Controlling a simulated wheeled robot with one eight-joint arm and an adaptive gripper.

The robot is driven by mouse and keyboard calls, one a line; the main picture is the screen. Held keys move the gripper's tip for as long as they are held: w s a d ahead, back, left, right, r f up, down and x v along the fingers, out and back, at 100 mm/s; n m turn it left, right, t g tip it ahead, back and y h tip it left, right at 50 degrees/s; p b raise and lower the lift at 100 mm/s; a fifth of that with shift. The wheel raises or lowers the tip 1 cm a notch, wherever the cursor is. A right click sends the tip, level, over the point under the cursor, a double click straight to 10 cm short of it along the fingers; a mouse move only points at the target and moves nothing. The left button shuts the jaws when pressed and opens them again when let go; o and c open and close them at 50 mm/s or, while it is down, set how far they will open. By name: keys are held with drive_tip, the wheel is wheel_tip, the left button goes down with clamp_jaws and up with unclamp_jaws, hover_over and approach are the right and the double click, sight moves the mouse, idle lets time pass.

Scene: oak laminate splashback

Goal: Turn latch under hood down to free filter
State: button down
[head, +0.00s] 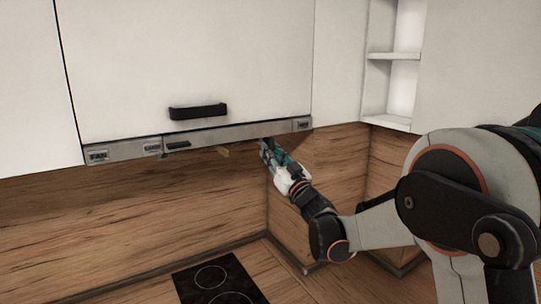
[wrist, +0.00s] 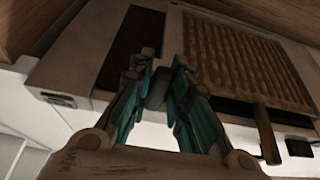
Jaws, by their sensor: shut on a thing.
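The hood's underside (wrist: 112,30) shows from below in the wrist view, with a ribbed brown filter panel (wrist: 250,60) set in it. A small dark grey piece, which looks like the latch (wrist: 155,92), sits beside the filter. My gripper (wrist: 160,72), with teal fingers, is shut on it; the fingers cover part of it, and its exact angle is hard to tell. A brown tab (wrist: 267,135) hangs by the filter's edge, apart from my fingers. In the head view my gripper (head: 267,146) reaches up under the hood's right end, and the latch is hidden.
The hood's front strip (head: 235,132) with labelled controls runs below a white cabinet door (head: 190,60) with a black handle (head: 198,111). A black hob (head: 215,279) lies below on the wooden worktop. An open shelf (head: 390,122) is at right. Space left of my arm is clear.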

drive_tip(key=c, duration=1.6)
unclamp_jaws()
drive_tip(key=shift+o, duration=0.2)
drive_tip(key=v, duration=1.2)
drive_tip(key=shift+d, duration=0.1)
drive_tip(key=shift+d, duration=0.1)
